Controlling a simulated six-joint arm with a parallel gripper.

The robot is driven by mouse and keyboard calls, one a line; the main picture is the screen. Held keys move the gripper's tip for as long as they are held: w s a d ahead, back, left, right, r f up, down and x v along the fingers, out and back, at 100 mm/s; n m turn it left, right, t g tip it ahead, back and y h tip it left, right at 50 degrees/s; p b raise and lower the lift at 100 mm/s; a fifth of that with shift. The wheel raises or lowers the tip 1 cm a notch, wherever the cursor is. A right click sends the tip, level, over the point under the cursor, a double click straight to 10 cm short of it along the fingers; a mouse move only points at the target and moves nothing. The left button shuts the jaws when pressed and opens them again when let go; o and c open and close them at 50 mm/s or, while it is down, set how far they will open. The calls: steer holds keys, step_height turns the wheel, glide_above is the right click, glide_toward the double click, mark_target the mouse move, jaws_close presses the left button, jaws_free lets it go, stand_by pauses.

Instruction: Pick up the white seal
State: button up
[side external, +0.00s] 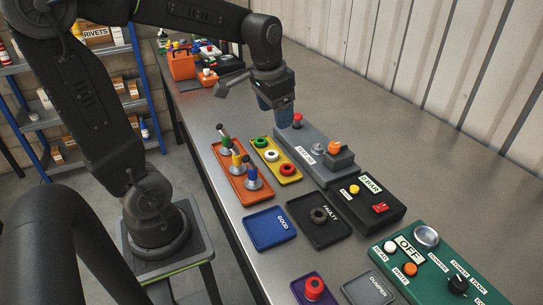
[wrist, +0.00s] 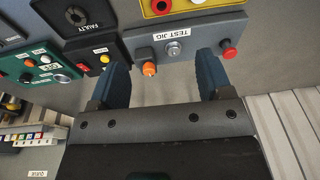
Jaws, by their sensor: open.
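The white seal (side external: 271,155) is a small ring in the yellow tray (side external: 258,142), between a green seal (side external: 261,142) and a red seal (side external: 285,169). In the wrist view, a white edge of it (wrist: 197,2) shows at the top border, mostly cut off, with the red seal (wrist: 160,5) to its left. My gripper (side external: 275,105) has blue fingers and hangs above the back end of the grey test jig, beyond the tray. In the wrist view my gripper (wrist: 162,58) has its fingers wide apart with nothing held between them.
The test jig (wrist: 140,45) stands beside the yellow tray, with red and orange knobs. An orange tray (side external: 236,187) with several upright parts lies left of it. The blue GOOD tray (side external: 270,228) looks empty; the FAULTY tray (side external: 335,232) holds a dark ring. Control boxes stand at the front right.

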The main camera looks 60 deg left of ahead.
steer(key=g, duration=0.2)
glide_above(272, 154)
step_height(272, 154, down, 4)
steer(key=shift+h, duration=0.4)
step_height(272, 154, down, 14)
steer(key=shift+a+f, duration=0.1)
steer(key=shift+c, duration=0.4)
steer(key=c, duration=0.9)
